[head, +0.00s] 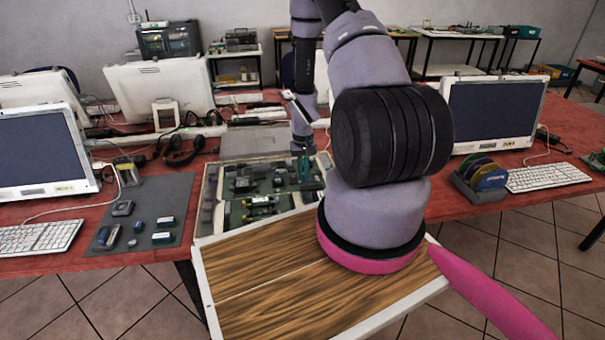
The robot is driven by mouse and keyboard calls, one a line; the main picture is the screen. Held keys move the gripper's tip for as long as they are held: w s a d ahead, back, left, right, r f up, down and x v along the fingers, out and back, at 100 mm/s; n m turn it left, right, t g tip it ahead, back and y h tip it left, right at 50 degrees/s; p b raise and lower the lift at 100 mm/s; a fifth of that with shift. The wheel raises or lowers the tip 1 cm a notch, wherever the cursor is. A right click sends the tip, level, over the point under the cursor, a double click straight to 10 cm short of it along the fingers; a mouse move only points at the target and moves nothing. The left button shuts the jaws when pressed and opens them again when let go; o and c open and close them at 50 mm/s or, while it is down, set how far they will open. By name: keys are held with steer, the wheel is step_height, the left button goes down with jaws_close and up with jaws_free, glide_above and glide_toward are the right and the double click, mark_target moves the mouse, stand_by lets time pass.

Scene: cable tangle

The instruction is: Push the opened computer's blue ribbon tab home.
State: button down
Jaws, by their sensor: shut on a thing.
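The opened computer (210,190) is a shallow pale case on the red table, with a green board and several dark parts inside. My gripper (304,158) points down at the case's far right part, from an arm that arches over from the front. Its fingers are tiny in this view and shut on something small. A dark teal piece (306,172) shows just under the fingers, but I cannot tell whether it is the ribbon tab or whether it is seated. No clearly blue ribbon tab can be made out.
A grey mat (182,208) with several small parts lies left of the case. White monitors stand on both sides, with a keyboard (545,177) and a disc rack (480,180) at right. Loose cables and headphones (183,150) lie behind.

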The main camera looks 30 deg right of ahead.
steer(key=shift+s+d, duration=0.2)
steer(key=shift+d, duration=0.5)
steer(key=c, duration=1.2)
jaws_free()
steer(key=shift+r, duration=0.1)
step_height(320, 180, up, 11)
